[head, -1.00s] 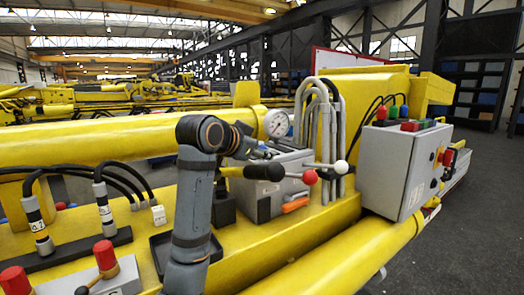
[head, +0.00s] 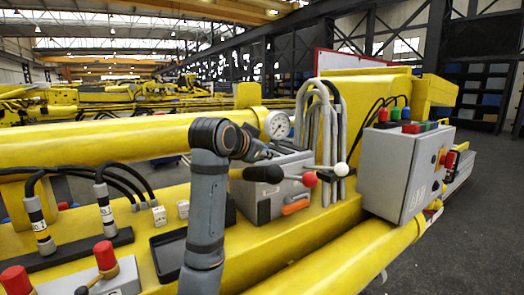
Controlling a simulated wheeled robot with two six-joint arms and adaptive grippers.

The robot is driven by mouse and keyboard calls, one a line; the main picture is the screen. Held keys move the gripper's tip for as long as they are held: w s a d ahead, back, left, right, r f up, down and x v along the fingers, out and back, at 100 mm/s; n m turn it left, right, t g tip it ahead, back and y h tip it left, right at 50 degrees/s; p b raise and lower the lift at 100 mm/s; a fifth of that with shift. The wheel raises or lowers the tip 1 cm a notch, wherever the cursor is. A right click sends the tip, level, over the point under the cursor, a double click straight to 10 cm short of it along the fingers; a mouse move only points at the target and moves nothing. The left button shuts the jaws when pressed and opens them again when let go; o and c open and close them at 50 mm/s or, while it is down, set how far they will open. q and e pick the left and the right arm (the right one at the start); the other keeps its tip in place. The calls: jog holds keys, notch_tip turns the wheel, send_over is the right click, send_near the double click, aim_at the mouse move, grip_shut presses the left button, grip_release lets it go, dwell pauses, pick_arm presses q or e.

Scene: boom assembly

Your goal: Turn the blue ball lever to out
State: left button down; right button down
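The lever block (head: 264,205) is a grey box on the yellow boom. Its levers end in a black ball (head: 268,174), a red ball (head: 310,179) and a white ball (head: 341,169). I see no blue ball on this block; one may be hidden behind my arm. My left arm rises from the bottom, left of the middle, and bends toward the block. Its dark wrist end (head: 255,150) is behind the black ball, near the block's top left. The fingers cannot be made out, nor whether they touch a lever. My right gripper is out of view.
A pressure gauge (head: 277,125) stands behind the block, with grey bent hoses (head: 325,125) beside it. A grey control box (head: 391,172) with coloured buttons is at the right. Hose couplings (head: 40,230) and red knobs (head: 104,253) are at the left. A black tray (head: 170,255) lies beside my arm.

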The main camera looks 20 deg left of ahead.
pick_arm(q)
jog(key=shift+w+d, duration=0.1)
jog(key=shift+d, duration=0.05)
jog(key=c, duration=1.1)
grip_release()
jog(key=shift+d, duration=0.15)
jog(key=v, duration=0.7)
jog(key=shift+s, duration=0.25)
jog(key=shift+w, duration=0.1)
